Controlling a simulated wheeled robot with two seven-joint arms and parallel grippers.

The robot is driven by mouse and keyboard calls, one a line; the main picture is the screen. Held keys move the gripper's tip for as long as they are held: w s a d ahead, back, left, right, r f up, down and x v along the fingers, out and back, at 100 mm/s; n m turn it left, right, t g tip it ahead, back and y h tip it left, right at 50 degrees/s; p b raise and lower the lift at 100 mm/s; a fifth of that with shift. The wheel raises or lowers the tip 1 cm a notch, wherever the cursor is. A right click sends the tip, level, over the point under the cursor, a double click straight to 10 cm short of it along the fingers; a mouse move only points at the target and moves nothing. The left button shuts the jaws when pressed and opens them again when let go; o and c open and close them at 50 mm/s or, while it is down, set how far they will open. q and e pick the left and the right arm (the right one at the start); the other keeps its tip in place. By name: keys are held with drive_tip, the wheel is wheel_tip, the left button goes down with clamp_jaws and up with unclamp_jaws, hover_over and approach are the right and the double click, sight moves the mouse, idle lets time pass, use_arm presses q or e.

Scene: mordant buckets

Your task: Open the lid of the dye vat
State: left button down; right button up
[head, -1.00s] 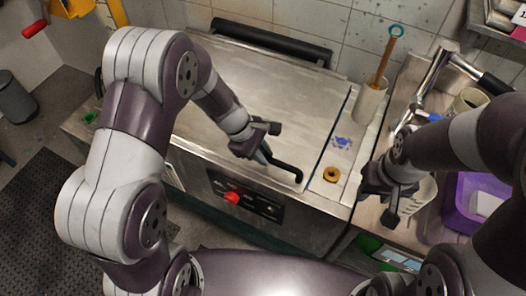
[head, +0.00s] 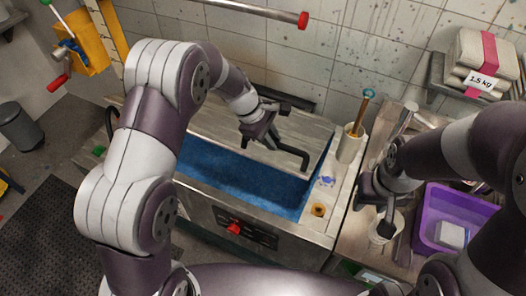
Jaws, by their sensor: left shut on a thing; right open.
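The dye vat (head: 322,225) is a steel box with a control panel and a red knob on its front. Its steel lid (head: 210,128) is tilted up at the front, and the blue inside (head: 240,180) shows below it. My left gripper (head: 275,140) is shut on the black lid handle (head: 292,155) near the lid's right front corner. My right gripper (head: 385,215) is open and empty over the counter to the right of the vat.
A purple bin (head: 462,205) and a white cup stand on the right counter by my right gripper. A white holder (head: 350,146) with a wooden-handled tool stands at the vat's back right. A brass ring (head: 318,210) lies on the vat's right ledge. A rail (head: 250,10) runs along the wall above.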

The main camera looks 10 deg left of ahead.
use_arm(q)
drive_tip(key=w+d+r+p, duration=0.1)
drive_tip(key=w+r+p, duration=0.2)
drive_tip(key=w+r, duration=0.1)
drive_tip(key=shift+d+r, duration=0.15)
drive_tip(key=shift+r, duration=0.4)
use_arm(e)
wheel_tip(320, 180, up, 4)
drive_tip(key=shift+s+r, duration=0.1)
drive_tip(key=shift+r, duration=0.15)
